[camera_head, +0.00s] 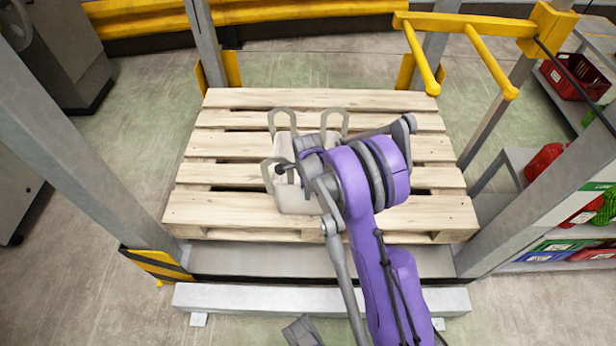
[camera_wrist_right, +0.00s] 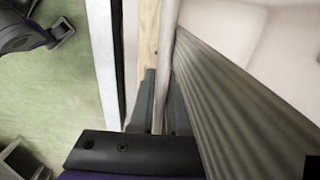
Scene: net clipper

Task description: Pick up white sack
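My right gripper (camera_head: 284,169) is at the sack's top near the left front handle. In the right wrist view, its dark fingers (camera_wrist_right: 161,105) lie close on both sides of a thin pale strap, and the sack's white cloth (camera_wrist_right: 255,45) fills the upper right. A grey part at the bottom edge of the head view may be my left gripper; its fingers are not clear.
Grey posts (camera_head: 100,150) flank the pallet at left and right. A yellow rail (camera_head: 470,25) spans the back right. Shelves with red (camera_head: 575,75) and green goods stand at the right. A grey beam (camera_head: 240,298) runs along the front.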

